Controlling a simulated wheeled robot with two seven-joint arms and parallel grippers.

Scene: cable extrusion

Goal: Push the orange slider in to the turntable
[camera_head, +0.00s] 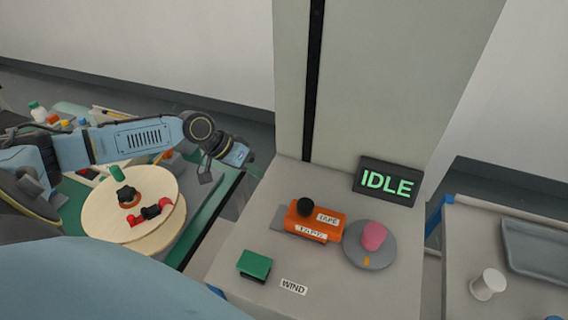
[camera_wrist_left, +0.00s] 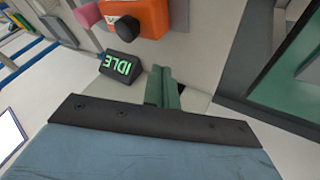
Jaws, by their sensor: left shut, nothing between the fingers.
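The orange slider (camera_head: 315,222) carries a black knob (camera_head: 305,206) and TAPE labels, and sits on a grey-topped stand. The turntable (camera_head: 365,258) is a grey disc right beside the slider's right end, with a pink cylinder (camera_head: 374,235) on it. I cannot tell whether slider and disc touch. My left gripper (camera_head: 254,170) is shut and empty, in the air to the upper left of the slider. In the left wrist view its green fingers (camera_wrist_left: 160,75) are together; the orange slider (camera_wrist_left: 150,14) and pink cylinder (camera_wrist_left: 88,14) show at the top edge, apart from the fingers.
An IDLE display (camera_head: 388,182) stands behind the turntable. A green block (camera_head: 254,265) and a WIND label (camera_head: 293,287) are at the stand's front. A tall grey panel (camera_head: 380,80) rises behind. A round wooden board (camera_head: 105,210) lies left; a white spool (camera_head: 488,284) stands right.

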